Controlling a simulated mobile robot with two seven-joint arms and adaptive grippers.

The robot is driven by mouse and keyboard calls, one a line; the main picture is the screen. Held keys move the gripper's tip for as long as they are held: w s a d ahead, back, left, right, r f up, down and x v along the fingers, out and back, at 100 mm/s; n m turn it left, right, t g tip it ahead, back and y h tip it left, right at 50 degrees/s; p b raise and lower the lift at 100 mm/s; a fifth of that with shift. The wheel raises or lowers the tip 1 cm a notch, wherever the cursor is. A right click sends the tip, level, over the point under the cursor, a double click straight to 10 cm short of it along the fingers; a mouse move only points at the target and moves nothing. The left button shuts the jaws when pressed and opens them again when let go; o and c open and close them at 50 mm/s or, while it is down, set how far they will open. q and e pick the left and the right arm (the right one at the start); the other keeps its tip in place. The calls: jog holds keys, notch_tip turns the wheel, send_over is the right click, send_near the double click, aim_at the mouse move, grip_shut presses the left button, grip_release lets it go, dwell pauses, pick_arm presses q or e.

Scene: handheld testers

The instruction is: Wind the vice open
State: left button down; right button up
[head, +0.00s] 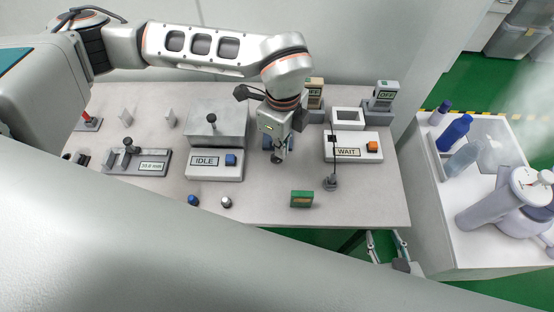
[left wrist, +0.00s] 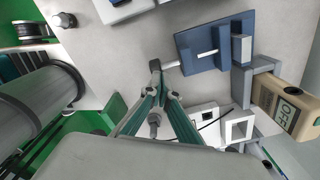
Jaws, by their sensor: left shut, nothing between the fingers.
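The blue vice (left wrist: 195,43) shows in the left wrist view, with a pale screw rod running out of it to the left and a dark handle (left wrist: 155,68) at the rod's end. In the head view, my left arm mostly hides the vice; some blue shows beside the gripper. My left gripper (head: 277,158) points down over it. In the left wrist view the teal fingers (left wrist: 164,94) meet at the tips, shut and empty, close to the handle; I cannot tell if they touch it. My right gripper (head: 385,235) is open and empty by the table's front right edge.
A box labelled IDLE (head: 213,172) with a blue button stands left of the vice. A green block (head: 301,198) lies in front. A side table (head: 460,258) holds bottles.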

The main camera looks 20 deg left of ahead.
pick_arm(q)
jog(key=shift+a+r, duration=0.15)
jog(key=shift+a, duration=0.05)
jog(key=shift+s+a+f+p, duration=0.3)
jog(key=shift+a+f+p, duration=0.05)
jog(key=shift+a, duration=0.25)
dwell(1.5)
jog(key=shift+r+p, duration=0.3)
jog(key=shift+r, duration=0.1)
jog(key=shift+w+d, duration=0.1)
jog(key=shift+w+d, duration=0.3)
jog(key=shift+d, duration=0.45)
jog(key=shift+f, duration=0.2)
jog(key=shift+s+a+r, duration=0.1)
jog(key=shift+a+r, duration=0.05)
jog(key=shift+a, duration=0.05)
dwell(0.4)
